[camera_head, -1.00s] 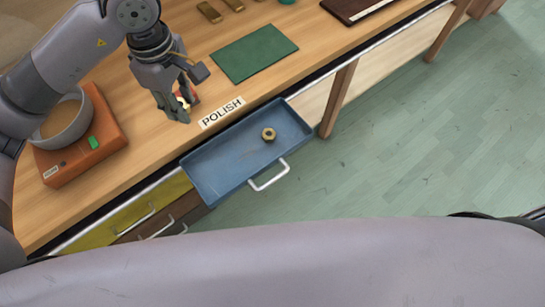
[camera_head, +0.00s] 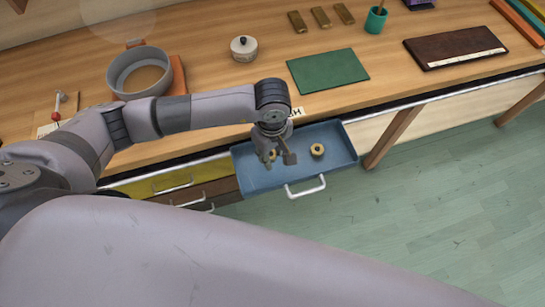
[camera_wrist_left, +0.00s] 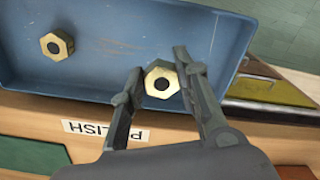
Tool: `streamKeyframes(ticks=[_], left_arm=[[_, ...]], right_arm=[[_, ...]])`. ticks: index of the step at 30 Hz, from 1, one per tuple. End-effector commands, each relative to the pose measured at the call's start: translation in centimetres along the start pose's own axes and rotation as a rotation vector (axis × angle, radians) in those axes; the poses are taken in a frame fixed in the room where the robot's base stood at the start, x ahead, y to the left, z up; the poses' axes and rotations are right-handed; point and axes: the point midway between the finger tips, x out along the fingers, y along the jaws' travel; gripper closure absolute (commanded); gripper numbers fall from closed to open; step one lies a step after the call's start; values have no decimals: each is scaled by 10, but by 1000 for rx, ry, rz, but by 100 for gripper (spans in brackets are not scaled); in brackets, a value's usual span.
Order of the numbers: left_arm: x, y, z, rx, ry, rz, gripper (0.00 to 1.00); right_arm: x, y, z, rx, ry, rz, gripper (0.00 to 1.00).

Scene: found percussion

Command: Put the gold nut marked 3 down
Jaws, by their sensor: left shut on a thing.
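My left gripper (camera_head: 278,160) is over the left part of the open blue drawer (camera_head: 345,143) and points down. It is shut on a gold hexagonal nut (camera_wrist_left: 161,66), which sits between the fingertips in the left wrist view (camera_wrist_left: 158,62). The held nut is small and partly hidden in the head view (camera_head: 273,154). I cannot read a number on it. A second gold nut (camera_head: 317,150) lies on the drawer floor to the right; it also shows in the left wrist view (camera_wrist_left: 57,44). My right gripper is not in view.
The drawer has a white handle (camera_head: 306,187) in front. A POLISH label (camera_wrist_left: 100,130) is on the table edge, partly hidden in the head view. The drawer floor between the nuts is clear.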

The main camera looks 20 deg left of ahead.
Motion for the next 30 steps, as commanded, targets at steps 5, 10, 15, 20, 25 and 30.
streamKeyframes(ticks=[5, 10, 15, 20, 25, 30], left_arm=[[15, 0, 1, 0, -1, -2, 100], [40, 0, 1, 0, -2, -1, 100], [49, 0, 0, 1, 0, 2, 100], [49, 1, 0, 1, 0, 2, 100], [52, 0, 0, 1, 0, 1, 70], [51, 0, 0, 0, 0, 1, 59]], right_arm=[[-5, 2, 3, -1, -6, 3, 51], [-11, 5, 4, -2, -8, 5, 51], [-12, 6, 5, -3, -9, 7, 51], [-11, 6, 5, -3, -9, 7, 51], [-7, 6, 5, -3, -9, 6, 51], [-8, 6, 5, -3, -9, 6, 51]])
